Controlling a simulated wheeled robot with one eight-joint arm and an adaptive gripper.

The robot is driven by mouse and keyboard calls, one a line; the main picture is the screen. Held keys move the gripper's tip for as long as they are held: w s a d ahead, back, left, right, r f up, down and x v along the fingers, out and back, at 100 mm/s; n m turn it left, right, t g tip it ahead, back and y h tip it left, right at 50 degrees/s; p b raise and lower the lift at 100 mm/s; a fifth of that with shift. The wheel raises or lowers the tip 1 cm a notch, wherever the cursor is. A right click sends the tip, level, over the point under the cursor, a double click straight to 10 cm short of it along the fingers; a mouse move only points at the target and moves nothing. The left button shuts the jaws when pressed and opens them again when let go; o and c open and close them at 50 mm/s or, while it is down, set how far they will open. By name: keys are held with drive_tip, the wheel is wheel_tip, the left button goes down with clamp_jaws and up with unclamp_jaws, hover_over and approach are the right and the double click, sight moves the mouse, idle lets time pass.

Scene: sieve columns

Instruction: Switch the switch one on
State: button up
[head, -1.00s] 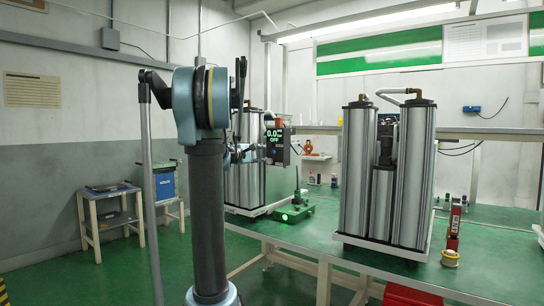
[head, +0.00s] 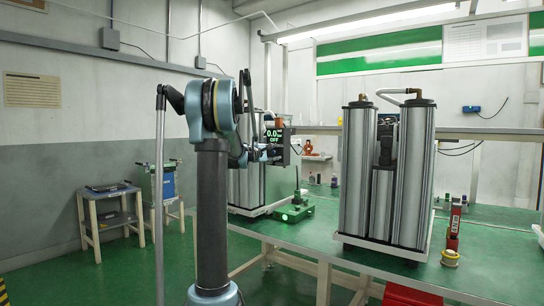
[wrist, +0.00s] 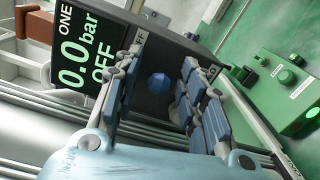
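The switch one unit is a dark box (head: 275,136) on the left column assembly. In the wrist view its display (wrist: 83,62) reads "ONE", "0.0 bar" and "OFF" in light figures. A blue faceted knob (wrist: 158,83) sits on the dark face beside the display. My gripper (wrist: 163,60) is open, with one finger on each side of the knob. Gaps show between the knob and both fingers, and I cannot tell how far the fingertips are from the face. In the head view my gripper (head: 270,153) is at the box, partly hidden by my arm.
A green box (head: 294,211) with a lit green button stands on the green bench (head: 325,238) beside the left columns (head: 245,187). A second column assembly (head: 409,175) stands to the right.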

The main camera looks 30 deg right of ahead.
clamp_jaws()
drive_tip(key=shift+a, duration=0.1)
drive_tip(key=shift+w+a+m+g+h, duration=0.15)
drive_tip(key=shift+w+m+g+h, duration=0.15)
drive_tip(key=shift+m+g, duration=0.5)
drive_tip(key=shift+a+f+m+g, duration=0.15)
drive_tip(key=shift+m+g, duration=0.55)
drive_tip(key=shift+g, duration=0.7)
